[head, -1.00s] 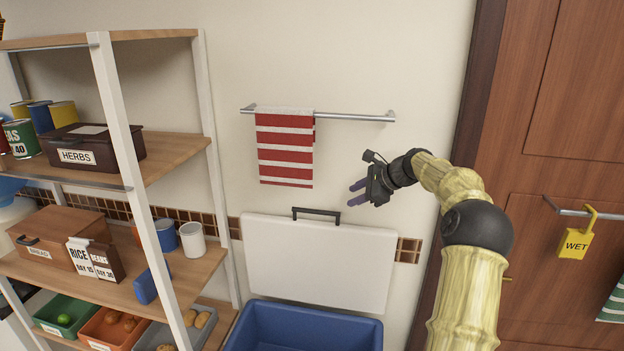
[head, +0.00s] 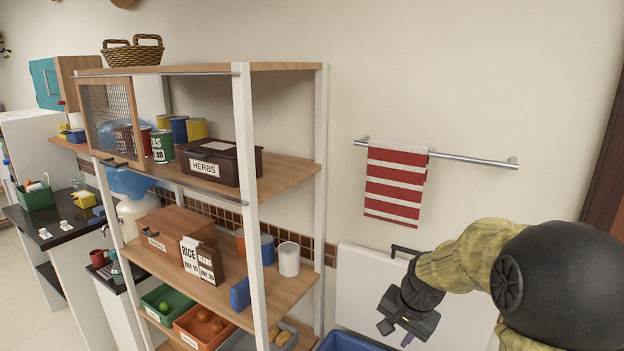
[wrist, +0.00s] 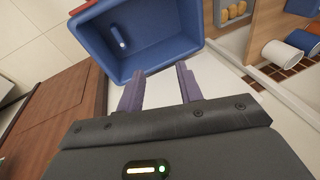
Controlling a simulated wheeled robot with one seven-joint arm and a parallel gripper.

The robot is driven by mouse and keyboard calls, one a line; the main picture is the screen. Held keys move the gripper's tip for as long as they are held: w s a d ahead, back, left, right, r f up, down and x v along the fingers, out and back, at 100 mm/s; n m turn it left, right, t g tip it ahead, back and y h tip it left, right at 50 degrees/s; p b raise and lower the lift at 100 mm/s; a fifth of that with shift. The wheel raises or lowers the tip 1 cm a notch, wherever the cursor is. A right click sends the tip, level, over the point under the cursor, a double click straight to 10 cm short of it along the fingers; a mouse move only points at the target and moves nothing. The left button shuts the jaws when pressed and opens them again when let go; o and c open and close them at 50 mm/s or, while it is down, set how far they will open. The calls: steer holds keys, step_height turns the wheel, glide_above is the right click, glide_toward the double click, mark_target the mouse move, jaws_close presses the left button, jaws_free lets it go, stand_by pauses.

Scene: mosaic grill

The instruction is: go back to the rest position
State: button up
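My gripper (head: 398,335) is at the lower right in the head view, in front of the white lid or board (head: 365,290) against the wall. In the wrist view my gripper (wrist: 160,85) shows two purple fingers spread apart with nothing between them. The bin's edge also shows at the bottom of the head view (head: 350,341).
A shelf unit (head: 245,170) with cans, a herbs box (head: 219,164) and a white cup (head: 289,260) stands left of my arm. A red-striped towel (head: 395,185) hangs on a wall rail (head: 470,158). A wooden door (wrist: 55,120) shows in the wrist view.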

steer(key=s+a+f+n, duration=0.1)
steer(key=s+n, duration=0.2)
steer(key=s, duration=0.5)
steer(key=s+a+f+n+h, duration=0.1)
steer(key=s+n, duration=0.3)
steer(key=s, duration=0.4)
steer(key=shift+s+a+f+n+g, duration=0.2)
steer(key=shift+a+f+n+g, duration=0.15)
steer(key=shift+f, duration=0.45)
